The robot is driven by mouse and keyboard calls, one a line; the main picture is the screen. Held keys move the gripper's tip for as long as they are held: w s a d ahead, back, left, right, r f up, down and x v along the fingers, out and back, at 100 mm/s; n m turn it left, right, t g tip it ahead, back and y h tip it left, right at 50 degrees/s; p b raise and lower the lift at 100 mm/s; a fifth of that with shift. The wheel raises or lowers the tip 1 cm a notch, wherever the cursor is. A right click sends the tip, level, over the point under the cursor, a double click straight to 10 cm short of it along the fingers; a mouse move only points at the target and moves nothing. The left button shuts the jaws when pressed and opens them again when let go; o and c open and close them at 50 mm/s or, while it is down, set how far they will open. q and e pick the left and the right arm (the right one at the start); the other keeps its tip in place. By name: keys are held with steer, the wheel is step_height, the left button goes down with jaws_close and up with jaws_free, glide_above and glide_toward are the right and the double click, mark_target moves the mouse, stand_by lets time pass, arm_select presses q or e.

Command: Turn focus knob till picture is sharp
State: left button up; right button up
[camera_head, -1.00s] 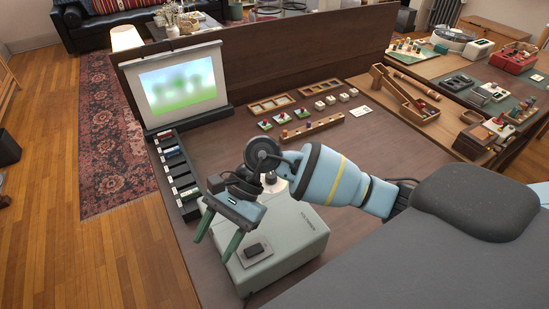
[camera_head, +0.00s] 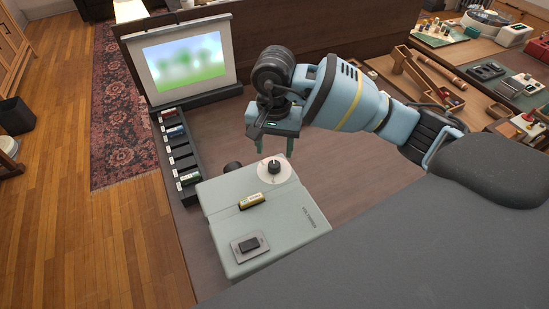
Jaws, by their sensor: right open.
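The pale green projector (camera_head: 223,205) stands on the table. A white disc with a small dark centre (camera_head: 280,172), which looks like the focus knob, is on its far right top corner. The dark lens (camera_head: 233,168) points toward the white screen (camera_head: 158,72). The picture (camera_head: 185,64) on it is blurred, with green and pale blue patches. My right gripper (camera_head: 273,150) is open and empty, its two green fingers pointing down just above and beyond the disc. I cannot tell whether they touch it. My left gripper is not in view.
A slide (camera_head: 252,201) sits in the projector's top, and a dark switch (camera_head: 249,244) is nearer me. A black slide rack (camera_head: 182,152) runs along the table's left edge. The table right of the projector is clear. Wooden trays (camera_head: 431,80) lie at the upper right.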

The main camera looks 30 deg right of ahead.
mark_target(274, 164)
steer(key=shift+f, duration=2.6)
steer(key=shift+c, duration=0.4)
steer(key=c, duration=0.9)
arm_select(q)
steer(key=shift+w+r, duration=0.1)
arm_select(e)
steer(key=shift+m, duration=0.4)
steer(key=m+p, duration=0.1)
steer(key=m, duration=0.3)
steer(key=shift+r, duration=0.15)
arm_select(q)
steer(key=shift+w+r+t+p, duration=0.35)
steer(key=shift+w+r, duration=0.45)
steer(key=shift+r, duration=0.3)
arm_select(e)
steer(key=shift+m, duration=1.8)
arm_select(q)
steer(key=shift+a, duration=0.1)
